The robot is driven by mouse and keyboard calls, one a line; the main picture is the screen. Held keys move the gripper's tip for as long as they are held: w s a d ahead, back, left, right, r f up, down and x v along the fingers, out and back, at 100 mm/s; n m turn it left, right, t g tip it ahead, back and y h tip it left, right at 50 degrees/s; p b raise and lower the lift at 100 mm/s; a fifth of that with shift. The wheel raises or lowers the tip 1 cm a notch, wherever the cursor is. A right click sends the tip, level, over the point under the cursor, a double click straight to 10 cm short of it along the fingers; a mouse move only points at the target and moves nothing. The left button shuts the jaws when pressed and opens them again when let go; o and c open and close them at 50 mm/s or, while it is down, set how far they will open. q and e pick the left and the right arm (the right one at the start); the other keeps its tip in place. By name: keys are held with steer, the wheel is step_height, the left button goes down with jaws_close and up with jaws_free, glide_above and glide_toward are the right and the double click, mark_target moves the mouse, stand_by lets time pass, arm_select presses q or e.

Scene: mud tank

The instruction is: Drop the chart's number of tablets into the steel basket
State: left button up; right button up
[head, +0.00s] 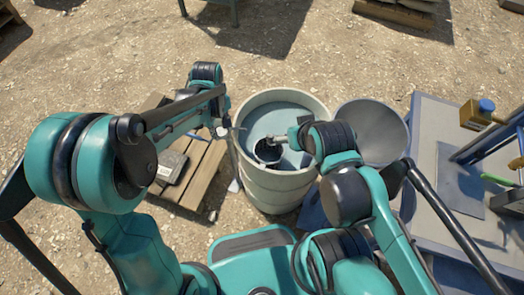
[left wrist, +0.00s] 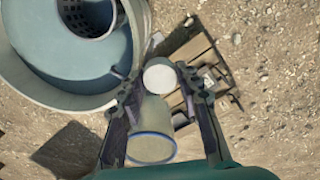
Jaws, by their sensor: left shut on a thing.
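My left gripper (head: 226,129) is shut on a round white tablet (left wrist: 160,75), which shows between the fingertips in the left wrist view. It is just outside the left rim of the pale tank (head: 240,160). The dark round steel basket (head: 268,151) is inside the tank, to the right of my left gripper; its perforated inside shows at the top of the left wrist view (left wrist: 88,14). A pale tub (left wrist: 150,148) with a blue rim shows below the tablet in the left wrist view. My right arm reaches over the tank, and its fingers are mostly hidden near the basket.
A wooden pallet (head: 203,165) with a grey item (head: 172,165) stands left of the tank. A grey round vessel (head: 371,130) stands right of it.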

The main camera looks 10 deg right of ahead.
arm_select(q)
steer(key=s+d+f+n, duration=0.1)
steer(key=s+d+n, duration=0.15)
steer(key=d, duration=0.45)
steer(key=s+d+f+n, duration=0.1)
steer(key=d+f+n, duration=0.15)
steer(key=d, duration=0.45)
steer(key=f+b, duration=0.2)
steer(key=f, duration=0.1)
steer(key=f+b, duration=0.1)
steer(key=f, duration=0.1)
steer(key=shift+d, duration=0.3)
steer(key=o, duration=1.2)
step_height(320, 180, up, 12)
steer(key=shift+f, duration=0.1)
